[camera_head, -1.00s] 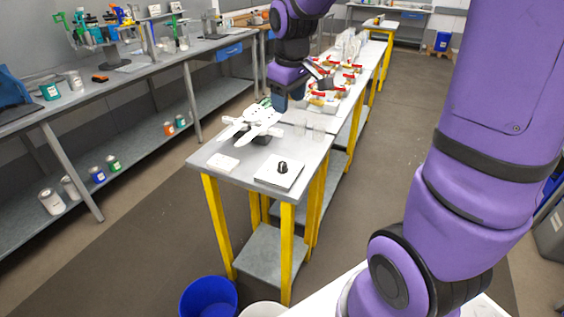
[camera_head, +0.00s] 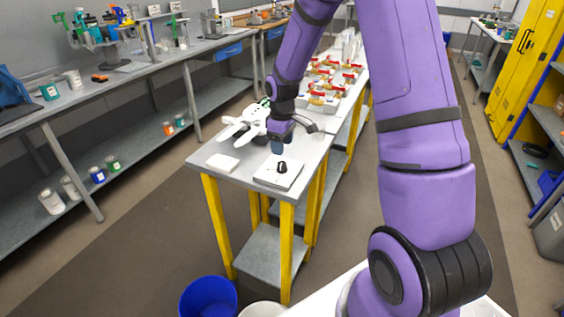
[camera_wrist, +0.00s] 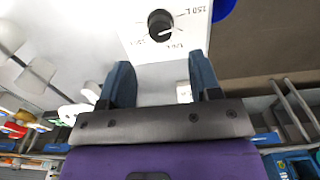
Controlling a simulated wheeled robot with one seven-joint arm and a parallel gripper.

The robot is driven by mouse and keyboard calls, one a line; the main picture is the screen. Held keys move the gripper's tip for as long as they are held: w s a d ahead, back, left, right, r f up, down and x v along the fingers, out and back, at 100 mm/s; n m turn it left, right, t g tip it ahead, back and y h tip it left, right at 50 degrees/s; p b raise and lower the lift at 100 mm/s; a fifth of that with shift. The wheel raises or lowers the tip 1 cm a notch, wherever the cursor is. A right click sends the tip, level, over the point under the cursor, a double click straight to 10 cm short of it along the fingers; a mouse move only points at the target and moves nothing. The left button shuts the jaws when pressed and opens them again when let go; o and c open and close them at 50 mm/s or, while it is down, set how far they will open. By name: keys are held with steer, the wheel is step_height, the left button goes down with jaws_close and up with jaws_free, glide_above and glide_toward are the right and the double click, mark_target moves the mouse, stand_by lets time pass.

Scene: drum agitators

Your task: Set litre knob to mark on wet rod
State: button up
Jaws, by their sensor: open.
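The litre knob (camera_head: 282,167) is a small black knob on a flat white panel (camera_head: 266,180) at the near end of the grey bench. In the wrist view the knob (camera_wrist: 160,22) shows a light pointer line, with printed litre marks around it on the panel (camera_wrist: 190,42); one reads 150 L. My gripper (camera_wrist: 160,82) is open and empty, its two blue fingers apart, with the knob beyond the fingertips and roughly centred between them. In the head view my gripper (camera_head: 278,146) is just above the knob. I cannot make out a wet rod.
A white propeller-like agitator (camera_head: 242,122) lies on the bench left of my gripper. A small white block (camera_head: 222,163) lies at the bench's left edge. Trays with red-handled brass parts (camera_head: 330,80) stand farther back. A blue bin (camera_head: 208,298) stands on the floor.

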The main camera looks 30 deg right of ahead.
mark_target(282, 163)
step_height(282, 163, down, 7)
steer(key=shift+f, duration=0.1)
stand_by(0.4)
steer(key=c, duration=0.9)
